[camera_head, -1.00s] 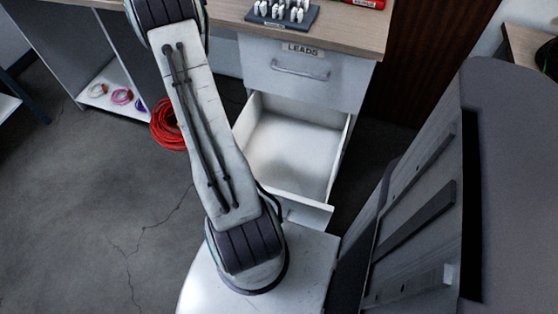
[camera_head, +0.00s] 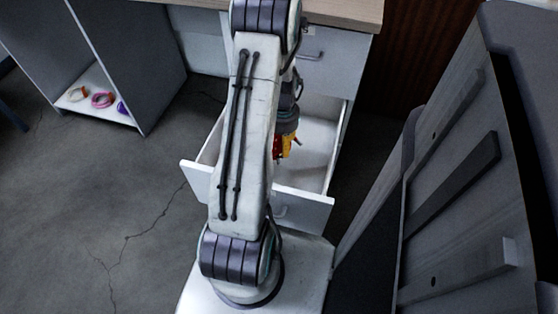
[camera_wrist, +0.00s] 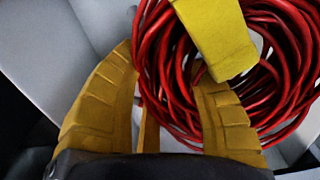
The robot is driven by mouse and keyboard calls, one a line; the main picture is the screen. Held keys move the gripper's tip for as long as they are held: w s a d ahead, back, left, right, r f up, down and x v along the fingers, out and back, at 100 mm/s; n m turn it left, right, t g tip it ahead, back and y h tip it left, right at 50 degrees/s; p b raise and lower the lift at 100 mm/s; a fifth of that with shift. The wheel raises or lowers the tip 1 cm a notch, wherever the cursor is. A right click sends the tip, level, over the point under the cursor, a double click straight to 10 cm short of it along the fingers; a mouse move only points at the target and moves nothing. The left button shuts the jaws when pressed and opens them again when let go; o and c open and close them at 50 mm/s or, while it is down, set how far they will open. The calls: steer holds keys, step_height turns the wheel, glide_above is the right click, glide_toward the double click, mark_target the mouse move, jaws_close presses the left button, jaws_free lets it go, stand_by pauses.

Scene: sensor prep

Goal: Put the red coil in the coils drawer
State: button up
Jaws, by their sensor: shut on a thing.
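My gripper (camera_head: 284,148) shows in the head view over the open lower drawer (camera_head: 307,203), partly hidden behind my arm. In the wrist view, the yellow fingers of my gripper (camera_wrist: 182,68) are closed around strands of the red coil (camera_wrist: 285,75), a loop of red cable. The coil is almost wholly hidden behind my arm in the head view. White panels show behind the coil in the wrist view. The part of the drawer floor that I can see looks bare. No label on this drawer can be read.
The cabinet's upper drawer (camera_head: 335,62) is closed above the open one. An open shelf unit (camera_head: 110,112) with several small coloured rings stands at the left. A large grey panelled object (camera_head: 450,190) stands close on the right. The floor at left is clear.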

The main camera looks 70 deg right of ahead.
mark_target(282, 175)
steer(key=shift+f+b, duration=3.75)
steer(key=shift+f, duration=3.9)
steer(key=shift+f, duration=0.1)
steer(key=o, duration=1.2)
steer(key=shift+r+p, duration=3.05)
steer(key=shift+r, duration=3.05)
